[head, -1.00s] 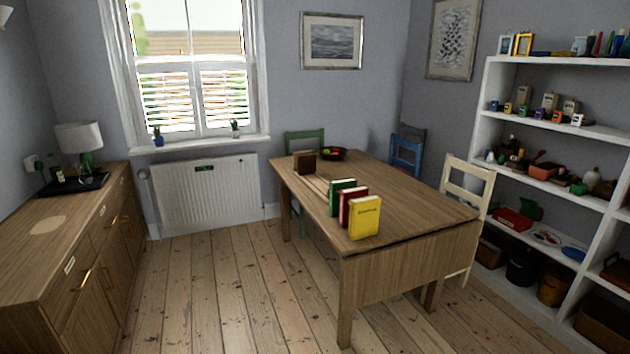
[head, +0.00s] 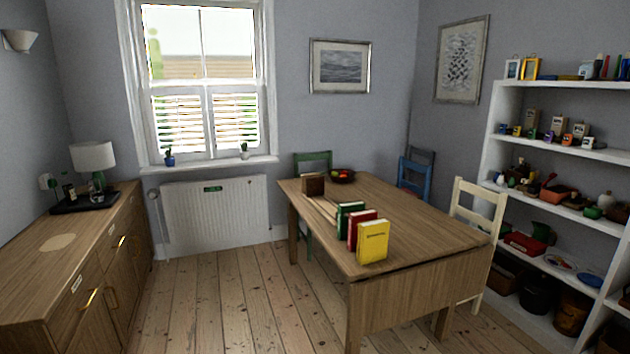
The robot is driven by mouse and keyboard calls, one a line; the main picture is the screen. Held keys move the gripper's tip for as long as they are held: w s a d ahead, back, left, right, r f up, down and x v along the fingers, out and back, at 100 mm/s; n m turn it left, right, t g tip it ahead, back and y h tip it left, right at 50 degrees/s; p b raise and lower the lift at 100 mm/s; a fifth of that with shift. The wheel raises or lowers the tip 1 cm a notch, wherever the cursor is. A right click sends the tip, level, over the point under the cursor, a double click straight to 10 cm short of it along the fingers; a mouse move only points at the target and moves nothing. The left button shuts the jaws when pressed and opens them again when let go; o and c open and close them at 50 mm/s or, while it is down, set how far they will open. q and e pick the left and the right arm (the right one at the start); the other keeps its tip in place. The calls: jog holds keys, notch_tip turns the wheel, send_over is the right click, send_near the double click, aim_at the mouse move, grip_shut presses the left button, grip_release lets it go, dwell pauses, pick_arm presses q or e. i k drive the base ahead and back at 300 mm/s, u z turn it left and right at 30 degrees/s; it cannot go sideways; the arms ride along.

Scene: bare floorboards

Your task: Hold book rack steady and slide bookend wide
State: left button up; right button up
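The book rack stands along the left part of the wooden table (head: 415,225). Its brown wooden bookend (head: 313,184) is at the far end, and light rails (head: 322,208) run from it toward the books. A green book (head: 349,216), a red book (head: 361,229) and a yellow book (head: 373,241) stand upright at the near end, with a gap between them and the brown bookend. Any near bookend is hidden behind the books. Neither of my grippers is in view.
A bowl of fruit (head: 342,176) sits at the table's far end. A cream chair (head: 472,215) and a blue chair (head: 414,180) stand at its right side. A sideboard (head: 75,250) is at the left, shelves (head: 545,145) at the right. The floor between sideboard and table (head: 220,300) is clear.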

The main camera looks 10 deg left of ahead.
aim_at(314, 186)
jog(key=u, duration=0.95)
jog(key=i, duration=5.3)
jog(key=z, duration=3)
jog(key=i, duration=0.45)
jog(key=u, duration=0.05)
